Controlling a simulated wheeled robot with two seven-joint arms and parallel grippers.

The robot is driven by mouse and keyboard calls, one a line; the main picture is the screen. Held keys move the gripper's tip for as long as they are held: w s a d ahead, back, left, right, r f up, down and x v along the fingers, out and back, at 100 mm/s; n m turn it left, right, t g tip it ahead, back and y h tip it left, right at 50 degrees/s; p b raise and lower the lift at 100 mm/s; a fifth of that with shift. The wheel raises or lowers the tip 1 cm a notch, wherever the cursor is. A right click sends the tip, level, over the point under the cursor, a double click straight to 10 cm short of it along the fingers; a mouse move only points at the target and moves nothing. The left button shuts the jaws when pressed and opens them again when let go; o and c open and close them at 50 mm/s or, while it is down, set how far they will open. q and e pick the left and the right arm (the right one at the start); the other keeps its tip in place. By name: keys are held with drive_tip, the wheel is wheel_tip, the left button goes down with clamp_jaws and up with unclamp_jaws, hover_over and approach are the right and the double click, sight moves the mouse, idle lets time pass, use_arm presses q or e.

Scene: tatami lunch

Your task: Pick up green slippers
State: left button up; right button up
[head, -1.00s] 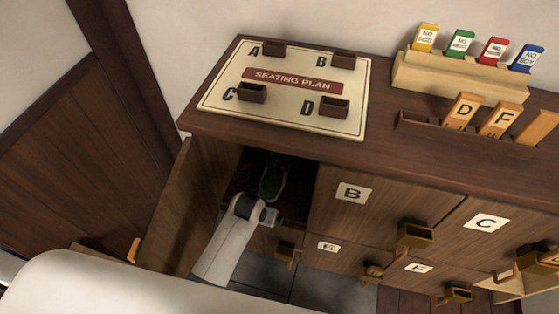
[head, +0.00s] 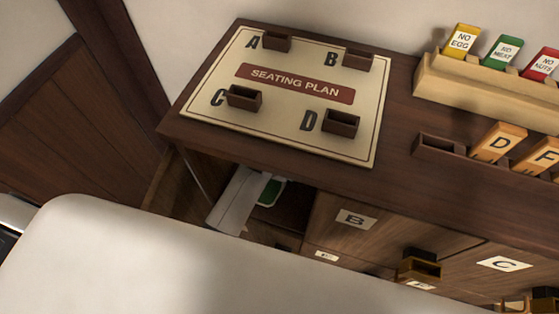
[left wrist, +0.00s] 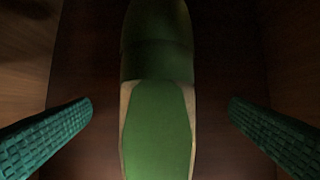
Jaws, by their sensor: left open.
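A green slipper (left wrist: 158,125) with a pale edge lies inside the open cubby, between the open fingers of my left gripper (left wrist: 160,135) in the left wrist view. The fingers stand apart on both sides and do not touch it. Only one slipper can be made out clearly; its far end is in shadow. In the head view a small part of the green slipper (head: 270,192) shows beside my left arm, which reaches into the cubby and hides the gripper there. My right gripper is not in view.
The cubby (head: 290,215) has walls close on both sides. Cabinet door B (head: 340,220) is shut beside it. On the cabinet top are a seating plan board (head: 225,75), a wooden card rack (head: 480,95) and tags D (head: 498,143) and F (head: 540,155).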

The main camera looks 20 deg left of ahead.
use_arm(q)
drive_tip(key=x, duration=0.4)
drive_tip(key=shift+w+a+f+b, duration=0.1)
drive_tip(key=shift+a+f+b, duration=0.1)
drive_tip(key=shift+b, duration=0.15)
drive_tip(key=shift+r, duration=0.1)
drive_tip(key=c, duration=1.1)
